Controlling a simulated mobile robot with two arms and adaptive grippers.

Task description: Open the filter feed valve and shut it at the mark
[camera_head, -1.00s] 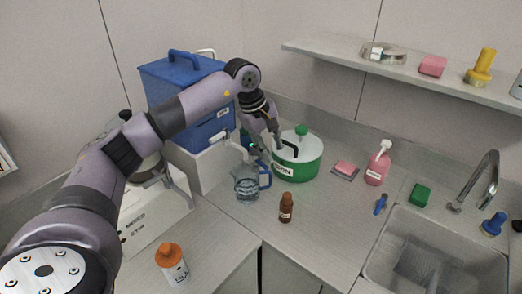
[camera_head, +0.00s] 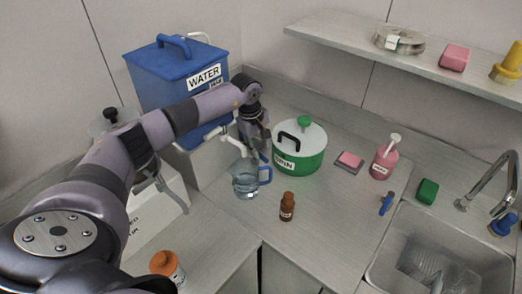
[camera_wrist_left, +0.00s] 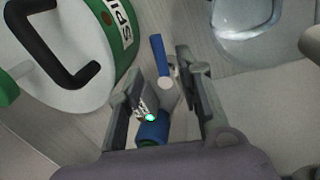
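The blue tank (camera_head: 150,84), labelled WATER, stands at the back left with a white tap (camera_head: 232,139) at its front. A clear jug (camera_head: 245,183) with a blue handle stands below the tap and looks partly filled; it also shows in the left wrist view (camera_wrist_left: 243,18). My left gripper (camera_head: 257,146) points down beside the tap. In the left wrist view its fingers (camera_wrist_left: 158,88) are apart, with a blue lever (camera_wrist_left: 157,54) showing between them. I cannot tell whether they touch it. A green light glows near the lever's base. My right gripper is not in view.
A green pot (camera_head: 310,160) with a black handle stands close right of my left gripper. A brown bottle (camera_head: 287,208) stands in front. An orange-capped bottle (camera_head: 166,263) is at the front left. A sink (camera_head: 450,250) is at right; the counter between is mostly clear.

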